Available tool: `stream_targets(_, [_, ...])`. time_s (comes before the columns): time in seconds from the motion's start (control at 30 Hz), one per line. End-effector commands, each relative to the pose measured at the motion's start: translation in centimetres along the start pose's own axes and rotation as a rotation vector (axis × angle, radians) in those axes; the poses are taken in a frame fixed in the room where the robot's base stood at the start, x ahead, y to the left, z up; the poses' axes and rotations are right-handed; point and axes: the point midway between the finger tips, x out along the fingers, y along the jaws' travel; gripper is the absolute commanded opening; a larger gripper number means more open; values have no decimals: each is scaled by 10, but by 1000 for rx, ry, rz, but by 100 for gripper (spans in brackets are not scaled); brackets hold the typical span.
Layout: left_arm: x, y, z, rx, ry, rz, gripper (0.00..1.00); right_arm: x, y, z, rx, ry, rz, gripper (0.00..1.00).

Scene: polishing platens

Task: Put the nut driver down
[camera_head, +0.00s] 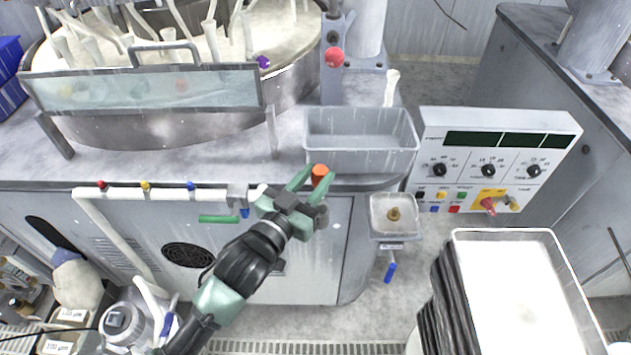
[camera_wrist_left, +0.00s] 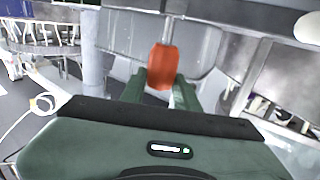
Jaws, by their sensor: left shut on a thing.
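The nut driver (camera_head: 320,171) has an orange handle. My left gripper (camera_head: 314,180) is shut on it, with a green finger on either side of the handle. In the left wrist view the orange handle of the nut driver (camera_wrist_left: 162,66) sits between the two green fingertips (camera_wrist_left: 160,92), with a thin shaft running up from it. In the head view the gripper is in front of the bench edge, just below the grey bin. Whether the nut driver touches anything besides the fingers cannot be told. My right gripper does not show in either view.
A grey bin (camera_head: 361,140) stands on the bench above the gripper. A small tray (camera_head: 393,229) with a brass piece is to the right. A control panel (camera_head: 497,160) and a large white tray (camera_head: 520,290) lie farther right. The polishing machine (camera_head: 150,100) fills the upper left.

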Motion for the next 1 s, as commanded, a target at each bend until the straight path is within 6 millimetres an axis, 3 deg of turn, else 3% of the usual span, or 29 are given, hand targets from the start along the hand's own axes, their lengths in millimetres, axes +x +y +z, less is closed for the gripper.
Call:
stream_targets(0.13, [0,0,14,-2,2,0,0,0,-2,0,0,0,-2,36])
stream_targets(0.9, [0,0,27,-1,3,0,0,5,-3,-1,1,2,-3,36])
stream_targets(0.93, [0,0,28,-1,1,0,37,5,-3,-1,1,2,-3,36])
stream_targets(1.0, [0,0,28,-1,1,0,53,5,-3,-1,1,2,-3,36])
